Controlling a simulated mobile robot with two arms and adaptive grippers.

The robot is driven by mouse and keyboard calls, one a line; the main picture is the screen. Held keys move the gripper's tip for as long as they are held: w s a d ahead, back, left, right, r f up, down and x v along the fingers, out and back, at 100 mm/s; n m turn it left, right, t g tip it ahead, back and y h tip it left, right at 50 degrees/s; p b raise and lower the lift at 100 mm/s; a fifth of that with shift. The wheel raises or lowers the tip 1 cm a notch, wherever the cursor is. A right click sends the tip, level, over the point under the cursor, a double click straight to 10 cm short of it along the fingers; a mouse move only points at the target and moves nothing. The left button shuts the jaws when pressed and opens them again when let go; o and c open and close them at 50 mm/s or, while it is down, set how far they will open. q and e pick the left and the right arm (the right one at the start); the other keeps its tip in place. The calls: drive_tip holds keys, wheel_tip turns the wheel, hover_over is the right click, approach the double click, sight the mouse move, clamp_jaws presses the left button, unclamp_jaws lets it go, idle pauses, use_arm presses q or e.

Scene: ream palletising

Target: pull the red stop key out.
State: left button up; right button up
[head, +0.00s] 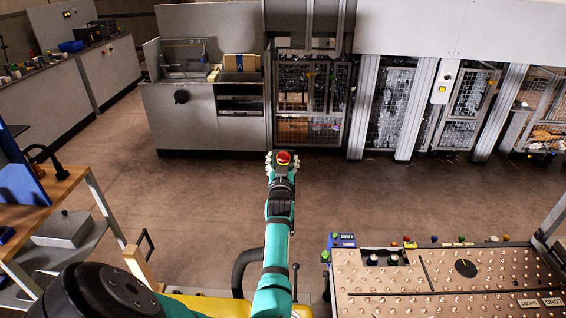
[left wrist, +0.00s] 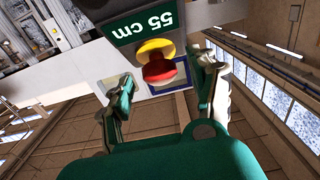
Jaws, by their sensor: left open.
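The red stop key (left wrist: 158,70) is a round red knob on a yellow collar (left wrist: 155,49). It stands out from a pale panel under a dark green sign (left wrist: 152,18) reading "55 cm". My left gripper (left wrist: 166,76) is open, with one finger on each side of the knob and a visible gap to each. In the head view the red key (head: 283,156) shows at the far end of my teal arm, between the fingers of my left gripper (head: 282,163). Contact between fingers and key cannot be made out there. My right gripper is not in view.
A studded table (head: 450,290) with buttons along its far edge stands at the lower right. A wooden-topped bench (head: 40,215) stands at the left. Grey machinery (head: 185,115) and fenced cages (head: 310,85) line the back. Open floor (head: 180,200) lies between.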

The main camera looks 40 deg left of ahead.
use_arm(q)
wheel_tip(320, 180, up, 10)
idle(0.4)
idle(0.4)
